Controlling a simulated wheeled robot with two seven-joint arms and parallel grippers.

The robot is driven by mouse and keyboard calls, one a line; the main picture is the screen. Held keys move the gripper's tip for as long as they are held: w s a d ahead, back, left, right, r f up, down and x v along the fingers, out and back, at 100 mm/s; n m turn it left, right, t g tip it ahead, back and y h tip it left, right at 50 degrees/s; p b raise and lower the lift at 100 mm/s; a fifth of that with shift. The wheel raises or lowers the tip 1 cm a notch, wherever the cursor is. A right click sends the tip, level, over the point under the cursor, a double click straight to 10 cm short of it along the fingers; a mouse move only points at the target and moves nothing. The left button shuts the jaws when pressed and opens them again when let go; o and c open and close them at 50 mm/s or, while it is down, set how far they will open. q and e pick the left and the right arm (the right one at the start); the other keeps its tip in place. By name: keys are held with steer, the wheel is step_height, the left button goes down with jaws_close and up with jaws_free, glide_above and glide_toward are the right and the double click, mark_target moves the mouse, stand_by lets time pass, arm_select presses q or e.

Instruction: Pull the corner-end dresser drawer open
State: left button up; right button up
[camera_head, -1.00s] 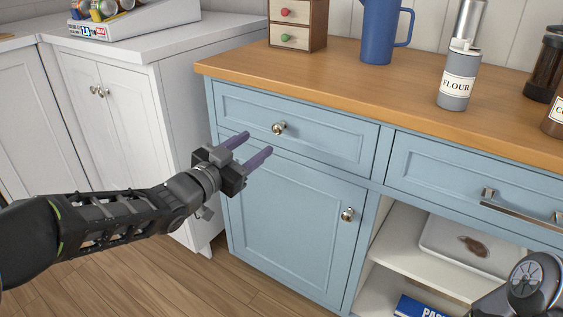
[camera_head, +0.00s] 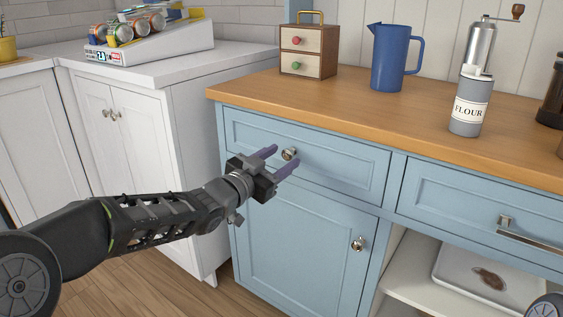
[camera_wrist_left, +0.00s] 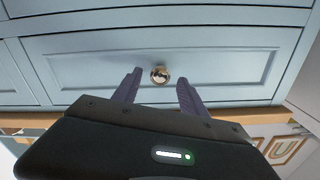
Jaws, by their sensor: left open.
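The corner-end drawer (camera_head: 340,168) is the left blue drawer under the wooden top, beside the white corner cabinet. It looks shut. Its round metal knob (camera_head: 289,153) also shows in the left wrist view (camera_wrist_left: 160,75). My left gripper (camera_head: 281,160) is open and empty. In the head view its fingertips reach close to the knob. In the left wrist view the knob appears between and just beyond the two purple fingers (camera_wrist_left: 157,88). I cannot tell whether they touch it. My right gripper is not in view; only a bit of my right arm shows at the lower right.
Below the drawer is a blue door with a knob (camera_head: 358,244). A second drawer with a bar handle (camera_head: 527,234) is to the right, above an open shelf with a tray (camera_head: 488,276).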

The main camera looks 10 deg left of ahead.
arm_select(q)
steer(key=shift+w+d, duration=0.15)
steer(key=shift+w, duration=0.15)
jaws_close()
stand_by(0.4)
stand_by(0.9)
